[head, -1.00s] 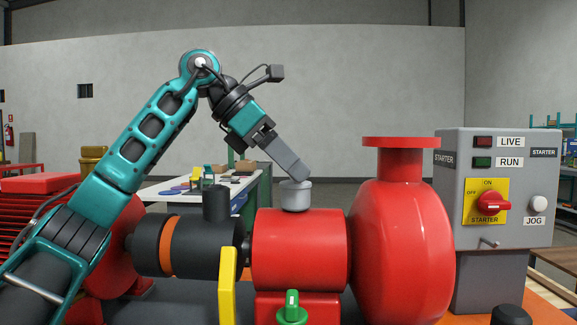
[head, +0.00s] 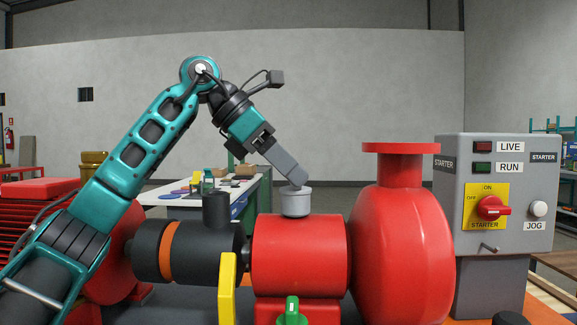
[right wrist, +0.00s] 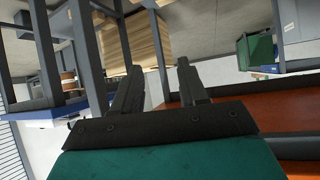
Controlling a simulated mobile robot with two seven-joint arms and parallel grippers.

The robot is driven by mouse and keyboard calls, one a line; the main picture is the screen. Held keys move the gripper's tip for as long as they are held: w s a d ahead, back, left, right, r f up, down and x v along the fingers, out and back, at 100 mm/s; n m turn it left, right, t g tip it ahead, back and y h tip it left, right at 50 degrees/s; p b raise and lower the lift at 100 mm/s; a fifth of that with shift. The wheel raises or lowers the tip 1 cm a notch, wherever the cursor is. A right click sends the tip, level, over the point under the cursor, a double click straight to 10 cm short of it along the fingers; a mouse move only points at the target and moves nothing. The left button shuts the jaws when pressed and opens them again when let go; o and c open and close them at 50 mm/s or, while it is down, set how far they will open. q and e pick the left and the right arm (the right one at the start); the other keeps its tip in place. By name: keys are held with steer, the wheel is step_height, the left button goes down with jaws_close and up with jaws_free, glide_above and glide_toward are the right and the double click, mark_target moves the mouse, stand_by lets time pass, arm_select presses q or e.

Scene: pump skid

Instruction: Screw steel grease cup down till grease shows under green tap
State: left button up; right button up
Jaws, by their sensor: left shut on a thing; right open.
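The steel grease cup (head: 296,203) stands upright on top of the red bearing housing (head: 300,255). My left gripper (head: 298,180) reaches down to it from the upper left, with its fingers shut at the cup's top rim. The far side of the grip is hidden. The green tap (head: 292,312) is on the red block below the housing, at the bottom edge of the head view. No grease is visible around it. My right gripper (right wrist: 160,85) shows in the right wrist view, with its two fingers apart and nothing between them.
The red pump casing (head: 402,240) stands right of the housing, and the grey starter box (head: 500,195) beyond it. A dark cup (head: 216,208) sits on the black coupling section at left. A yellow lever (head: 227,288) stands in front.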

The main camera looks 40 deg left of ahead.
arm_select(q)
steer(key=m+g+p, duration=0.1)
steer(key=p, duration=0.2)
steer(key=m+g+h+p, duration=0.1)
steer(key=m+p, duration=0.1)
steer(key=p, duration=0.2)
steer(key=shift+w+a+r+m+g+h, duration=0.1)
steer(key=shift+w+r+m+g+h, duration=0.1)
steer(key=shift+r+m+g+h, duration=0.15)
steer(key=m+g+p, duration=0.2)
steer(key=m+p, duration=0.1)
steer(key=p, duration=0.2)
steer(key=shift+w+h, duration=0.15)
steer(key=shift+h, duration=0.1)
steer(key=shift+f+m+g+p, duration=0.1)
steer(key=shift+m+g+p, duration=0.4)
steer(key=shift+p, duration=0.45)
steer(key=shift+w+f+m+g+p, duration=0.1)
steer(key=shift+f+m+g+p, duration=0.2)
steer(key=shift+m+p, duration=0.4)
arm_select(e)
step_height(320, 180, up, 11)
steer(key=s+d+h, duration=0.1)
steer(key=d, duration=0.1)
steer(key=shift+s+d+r, duration=0.2)
steer(key=shift+s+d, duration=0.05)
steer(key=shift+d, duration=0.1)
arm_select(q)
steer(key=o, duration=1)
steer(key=shift+o, duration=0.2)
